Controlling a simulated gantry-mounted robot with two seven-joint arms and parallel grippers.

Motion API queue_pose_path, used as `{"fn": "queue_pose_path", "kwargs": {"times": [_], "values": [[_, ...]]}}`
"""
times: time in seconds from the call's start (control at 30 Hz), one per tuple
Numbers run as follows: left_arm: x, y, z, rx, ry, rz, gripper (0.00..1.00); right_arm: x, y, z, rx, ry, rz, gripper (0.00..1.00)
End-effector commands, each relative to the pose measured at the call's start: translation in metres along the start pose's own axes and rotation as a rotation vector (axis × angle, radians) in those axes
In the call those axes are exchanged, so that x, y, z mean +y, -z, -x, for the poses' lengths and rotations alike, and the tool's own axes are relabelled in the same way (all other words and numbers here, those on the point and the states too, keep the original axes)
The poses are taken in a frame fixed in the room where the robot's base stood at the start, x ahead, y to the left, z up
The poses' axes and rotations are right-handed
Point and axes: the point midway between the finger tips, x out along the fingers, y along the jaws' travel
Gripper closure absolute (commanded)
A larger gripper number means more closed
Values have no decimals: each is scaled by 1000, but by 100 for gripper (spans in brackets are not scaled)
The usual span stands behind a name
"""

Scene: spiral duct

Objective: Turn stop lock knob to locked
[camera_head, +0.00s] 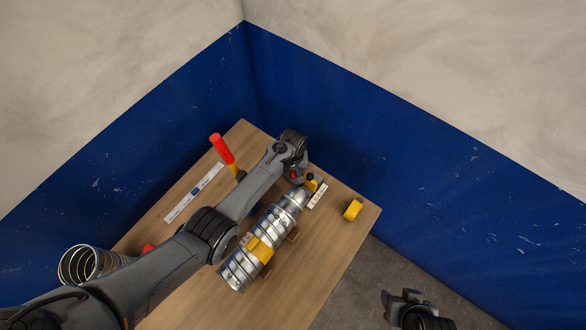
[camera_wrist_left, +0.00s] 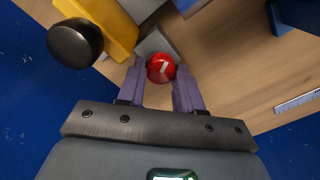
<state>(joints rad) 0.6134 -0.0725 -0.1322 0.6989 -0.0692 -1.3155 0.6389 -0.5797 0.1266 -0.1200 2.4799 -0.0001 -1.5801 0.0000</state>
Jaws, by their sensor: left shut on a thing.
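The stop lock knob (camera_wrist_left: 160,68) is round and red with a short white line on its face, seen in the left wrist view. The line runs at a slant. My left gripper (camera_wrist_left: 160,88) is shut on the knob, one purple-grey finger on each side. In the head view my left gripper (camera_head: 295,176) is at the far end of the spiral duct, and my own wrist hides the knob. My right gripper (camera_head: 402,300) hangs at the lower right, off the table. Its fingers are too small and dark to judge.
A yellow part with a black round knob (camera_wrist_left: 76,42) stands close to my left gripper. The silver spiral duct (camera_head: 285,217) lies on the wooden table (camera_head: 180,295). A red-handled tool (camera_head: 222,149), a ruler (camera_head: 192,194) and a yellow block (camera_head: 353,209) are around it. Blue walls (camera_head: 400,135) stand behind.

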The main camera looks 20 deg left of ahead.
Motion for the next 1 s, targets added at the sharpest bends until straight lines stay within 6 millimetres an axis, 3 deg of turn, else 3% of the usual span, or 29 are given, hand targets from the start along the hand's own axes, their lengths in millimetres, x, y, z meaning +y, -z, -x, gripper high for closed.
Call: {"fn": "queue_pose_path", "kwargs": {"times": [0.5,1.0], "values": [[1,1,0,2,0,-311,95,-2,2,6,1,7,-8,47],[1,0,0,2,0,-354,95,-2,2,6,1,7,-9,47]]}}
